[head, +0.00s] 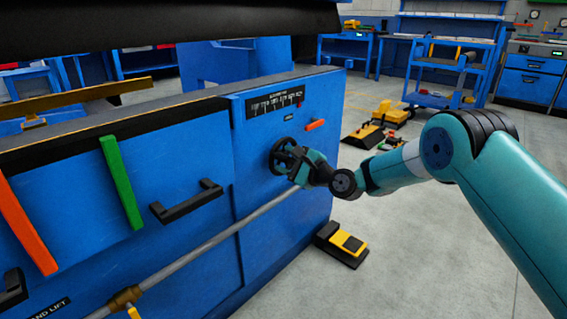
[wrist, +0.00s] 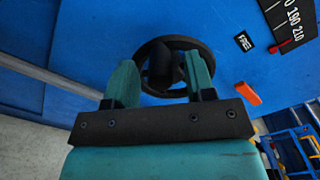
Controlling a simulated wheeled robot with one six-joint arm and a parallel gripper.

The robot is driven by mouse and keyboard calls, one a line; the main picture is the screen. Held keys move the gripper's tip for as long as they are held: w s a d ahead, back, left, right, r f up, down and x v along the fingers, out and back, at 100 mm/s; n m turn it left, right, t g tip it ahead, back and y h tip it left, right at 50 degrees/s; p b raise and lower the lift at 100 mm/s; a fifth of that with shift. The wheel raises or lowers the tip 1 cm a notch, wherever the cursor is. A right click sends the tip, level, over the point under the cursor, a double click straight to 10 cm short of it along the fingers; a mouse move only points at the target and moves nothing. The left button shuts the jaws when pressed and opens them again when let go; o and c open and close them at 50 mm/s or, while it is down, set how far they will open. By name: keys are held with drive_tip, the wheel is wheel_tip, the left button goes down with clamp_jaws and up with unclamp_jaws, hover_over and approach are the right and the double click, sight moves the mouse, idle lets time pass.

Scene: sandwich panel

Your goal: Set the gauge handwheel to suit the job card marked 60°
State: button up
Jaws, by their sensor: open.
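The black gauge handwheel (head: 286,157) is on the blue front panel, below the black scale plate (head: 275,103). In the wrist view the handwheel (wrist: 186,56) lies just beyond my gripper (wrist: 165,75), whose teal fingers stand apart with the wheel's hub and rim showing between them. Whether the fingers touch the wheel I cannot tell. In the head view my gripper (head: 304,166) covers the wheel's right side. No job card marked 60° is readable.
An orange lever (head: 315,125) sits right of the wheel, and a small "FREE" label (wrist: 243,41) is near it. A drawer handle (head: 187,201) and a long rod (head: 215,243) are on the left. A yellow-black pedal (head: 344,244) stands on the floor.

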drive_tip(key=shift+x, duration=0.8)
drive_tip(key=shift+c, duration=0.5)
clamp_jaws()
drive_tip(key=shift+f, duration=0.1)
